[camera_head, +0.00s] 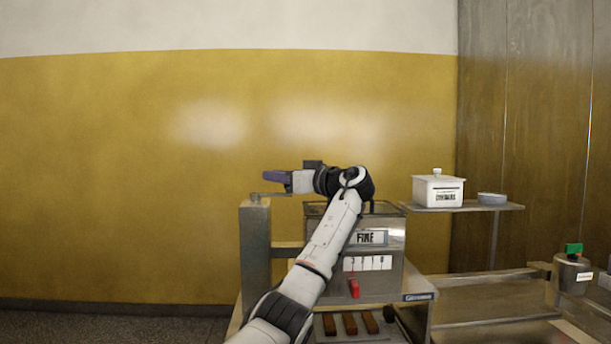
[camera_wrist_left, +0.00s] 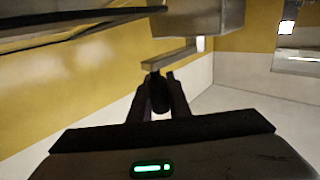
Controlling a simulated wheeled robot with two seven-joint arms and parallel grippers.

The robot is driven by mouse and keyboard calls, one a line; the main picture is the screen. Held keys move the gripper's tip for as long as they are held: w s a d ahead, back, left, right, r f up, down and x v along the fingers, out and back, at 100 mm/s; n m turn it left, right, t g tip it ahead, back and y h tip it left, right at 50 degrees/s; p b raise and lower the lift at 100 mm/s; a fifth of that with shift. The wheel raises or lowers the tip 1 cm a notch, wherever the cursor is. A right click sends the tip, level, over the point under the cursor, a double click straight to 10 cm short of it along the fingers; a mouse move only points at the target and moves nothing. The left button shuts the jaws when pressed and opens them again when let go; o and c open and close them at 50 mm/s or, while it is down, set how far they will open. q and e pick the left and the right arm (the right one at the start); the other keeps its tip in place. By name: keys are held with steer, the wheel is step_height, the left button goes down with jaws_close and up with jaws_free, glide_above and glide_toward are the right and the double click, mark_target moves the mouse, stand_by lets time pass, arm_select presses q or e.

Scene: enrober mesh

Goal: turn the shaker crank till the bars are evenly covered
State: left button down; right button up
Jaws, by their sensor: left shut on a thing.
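The shaker (camera_head: 376,262) is a steel box with a "FINE" plate, a number scale and a red slider (camera_head: 354,288) on its front. Brown bars (camera_head: 350,324) lie in a row below it, and how well they are covered is too small to tell. My left gripper (camera_head: 276,176) is above the post left of the shaker, by the crank arm (camera_head: 268,195). In the left wrist view my left gripper (camera_wrist_left: 160,92) is shut on the dark crank knob (camera_wrist_left: 159,95), below the metal crank arm (camera_wrist_left: 180,56). My left forearm hides part of the shaker. My right gripper is out of view.
A grey post (camera_head: 255,250) stands left of the shaker. A white lidded box (camera_head: 437,189) and a small grey bowl (camera_head: 491,198) stand on a shelf at right. A metal pot with a green top (camera_head: 573,268) stands further right. A yellow wall lies behind.

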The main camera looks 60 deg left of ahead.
arm_select(q)
steer(key=shift+a+g, duration=0.15)
steer(key=shift+g, duration=0.15)
steer(key=c, duration=1.6)
jaws_free()
steer(key=shift+c, duration=0.2)
steer(key=shift+r, duration=0.1)
step_height(320, 180, up, 10)
steer(key=p, duration=0.1)
steer(key=shift+p, duration=0.3)
steer(key=shift+c, duration=0.5)
